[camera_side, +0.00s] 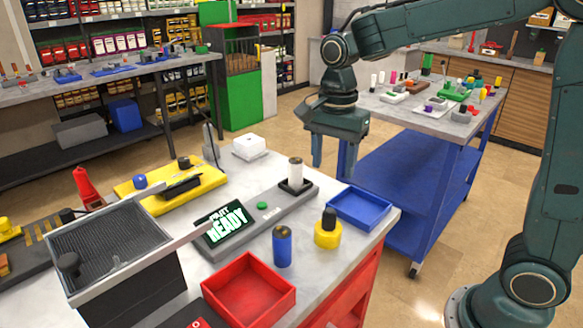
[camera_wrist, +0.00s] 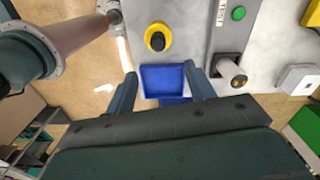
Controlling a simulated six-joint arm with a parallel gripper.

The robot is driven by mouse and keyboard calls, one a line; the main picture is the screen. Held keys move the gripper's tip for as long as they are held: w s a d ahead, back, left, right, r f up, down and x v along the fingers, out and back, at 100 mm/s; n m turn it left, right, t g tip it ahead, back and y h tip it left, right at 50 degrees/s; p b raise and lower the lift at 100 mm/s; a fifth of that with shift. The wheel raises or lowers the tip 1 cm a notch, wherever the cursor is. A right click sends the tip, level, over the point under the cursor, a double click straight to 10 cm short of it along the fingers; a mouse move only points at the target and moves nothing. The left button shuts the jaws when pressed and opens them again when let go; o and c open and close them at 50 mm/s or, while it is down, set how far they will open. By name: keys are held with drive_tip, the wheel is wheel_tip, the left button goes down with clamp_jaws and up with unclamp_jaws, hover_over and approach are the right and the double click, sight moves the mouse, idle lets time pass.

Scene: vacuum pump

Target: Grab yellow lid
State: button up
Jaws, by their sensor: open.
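The yellow lid (camera_side: 327,239), a round yellow piece with a black knob on top, stands upright on the grey worktop between the blue cylinder and the blue tray. It also shows in the wrist view (camera_wrist: 157,28), beyond my fingertips at the top centre. My gripper (camera_side: 334,160) is open and empty, its fingers pointing down, well above the worktop near its far right corner. In the wrist view the blue tray (camera_wrist: 163,80) appears between the fingers of my gripper (camera_wrist: 161,77). The lid is apart from my fingers and fully uncovered.
The empty blue tray (camera_side: 359,207) is right beside the lid. A blue cylinder (camera_side: 282,246) and a red tray (camera_side: 249,291) stand to its left.

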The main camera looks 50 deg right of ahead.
sight(330, 212)
wheel_tip(330, 212, down, 8)
drive_tip(key=shift+f, duration=0.15)
idle(0.4)
drive_tip(key=shift+f, duration=0.1)
drive_tip(key=shift+s+a+f, duration=0.1)
drive_tip(key=shift+f, duration=1.15)
drive_tip(key=shift+s+f, duration=0.1)
drive_tip(key=shift+f, duration=1.15)
drive_tip(key=shift+c, duration=0.4)
drive_tip(key=c, duration=1)
